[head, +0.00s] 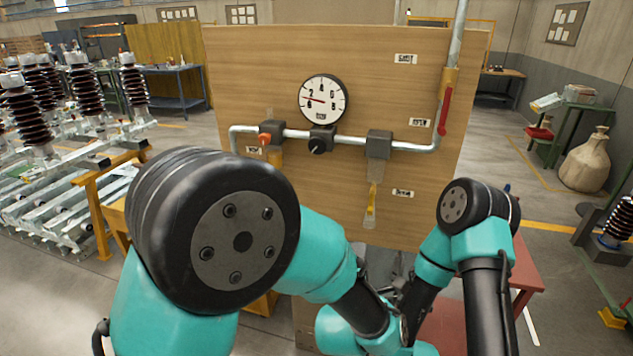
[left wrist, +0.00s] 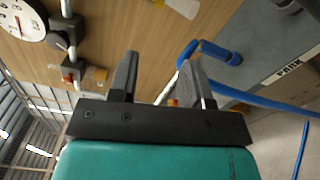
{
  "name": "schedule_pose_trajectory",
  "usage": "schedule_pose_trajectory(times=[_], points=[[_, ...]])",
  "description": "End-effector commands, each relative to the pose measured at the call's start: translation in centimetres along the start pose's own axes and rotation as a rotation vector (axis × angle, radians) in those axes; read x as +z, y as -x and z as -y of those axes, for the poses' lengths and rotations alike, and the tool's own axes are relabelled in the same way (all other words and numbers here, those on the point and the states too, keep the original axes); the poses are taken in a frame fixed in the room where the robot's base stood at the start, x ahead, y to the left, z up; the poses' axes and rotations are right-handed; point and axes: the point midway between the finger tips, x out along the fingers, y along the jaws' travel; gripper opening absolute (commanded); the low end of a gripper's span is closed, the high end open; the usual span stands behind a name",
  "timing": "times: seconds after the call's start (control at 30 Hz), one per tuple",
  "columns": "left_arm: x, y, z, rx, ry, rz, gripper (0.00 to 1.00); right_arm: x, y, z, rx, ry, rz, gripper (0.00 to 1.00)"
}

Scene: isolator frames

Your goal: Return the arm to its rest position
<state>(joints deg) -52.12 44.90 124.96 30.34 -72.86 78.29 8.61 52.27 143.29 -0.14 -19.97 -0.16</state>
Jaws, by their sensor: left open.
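My left arm (head: 325,255) comes in from the left of the head view, bent in front of the panel. My left gripper (left wrist: 160,62) shows clearly in the left wrist view. Its two dark fingers stand apart with nothing gripped between them. The wooden panel (head: 250,75) is behind the fingers in that view. My right arm (head: 435,265) comes in from the right of the head view, its forearm sloping down towards the middle. I cannot make out the right gripper; the two arms crowd together low in the picture.
The panel carries a round gauge (head: 323,99), a grey pipe (head: 350,140) with valves, and a red lever (head: 444,111). A blue pipe (left wrist: 275,103) lies right of my fingers in the wrist view. A red table (head: 525,268) stands at the right. Insulator frames (head: 60,195) fill the left.

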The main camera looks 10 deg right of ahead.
Motion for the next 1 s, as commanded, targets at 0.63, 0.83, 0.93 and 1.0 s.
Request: schedule_pose_trajectory(times=[0.63, 0.83, 0.93, 1.0], points=[[-20.7, 3.1, 13.9, -0.563, -0.512, 0.012, 0.44, 0.0, 0.0, 0.0, 0.000, 0.000, 0.000, 0.44], [-27.2, 8.0, 18.9, -0.785, -0.648, 0.117, 0.44, 0.0, 0.0, 0.0, 0.000, 0.000, 0.000, 0.44], [-29.9, 11.0, 21.2, -0.887, -0.699, 0.192, 0.44, 0.0, 0.0, 0.0, 0.000, 0.000, 0.000, 0.44], [-31.6, 13.2, 22.7, -0.952, -0.727, 0.251, 0.44, 0.0, 0.0, 0.0, 0.000, 0.000, 0.000, 0.44]])
